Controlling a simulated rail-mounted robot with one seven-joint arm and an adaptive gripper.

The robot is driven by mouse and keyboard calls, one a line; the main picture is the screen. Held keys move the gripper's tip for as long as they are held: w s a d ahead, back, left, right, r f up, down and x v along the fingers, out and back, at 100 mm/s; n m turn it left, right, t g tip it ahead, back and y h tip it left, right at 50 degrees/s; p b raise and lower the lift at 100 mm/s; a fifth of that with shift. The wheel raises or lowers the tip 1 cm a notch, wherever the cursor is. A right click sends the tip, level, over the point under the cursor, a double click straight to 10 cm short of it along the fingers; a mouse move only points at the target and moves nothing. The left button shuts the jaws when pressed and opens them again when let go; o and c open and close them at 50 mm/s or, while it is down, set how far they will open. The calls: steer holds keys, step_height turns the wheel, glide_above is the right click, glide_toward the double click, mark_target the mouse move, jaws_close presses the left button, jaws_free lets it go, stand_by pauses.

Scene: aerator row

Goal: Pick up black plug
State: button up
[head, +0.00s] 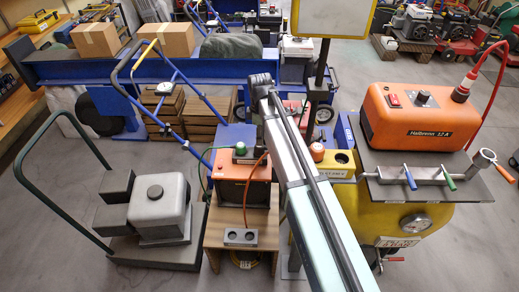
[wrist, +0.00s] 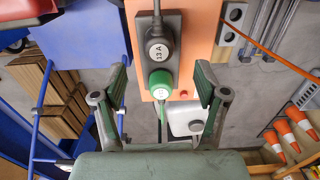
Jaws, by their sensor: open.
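The black plug (wrist: 158,50) shows in the wrist view with a round grey "13 A" label and a dark cable rising from it. It sits on a dark strip on an orange box (wrist: 195,25), directly above a green plug (wrist: 160,83). My gripper (wrist: 160,95) is open and empty, with one finger either side of the green plug and the black plug farther up. I cannot tell its height above them. In the head view the orange box (head: 228,168) stands on a wooden stand left of my arm. The black plug is not clear there, and my gripper is not distinguishable.
A grey two-hole block (head: 240,236) lies in front of the orange box, with an orange cable (head: 257,178) running near it. A blue panel (wrist: 85,45) lies left of the box. A grey tank (head: 158,207) on a trolley and a yellow machine (head: 432,222) flank the stand.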

mark_target(258, 151)
steer(key=shift+w+a+f+p, duration=0.1)
steer(key=shift+f+p, duration=0.6)
steer(key=shift+f, duration=2.75)
steer(key=c, duration=1.3)
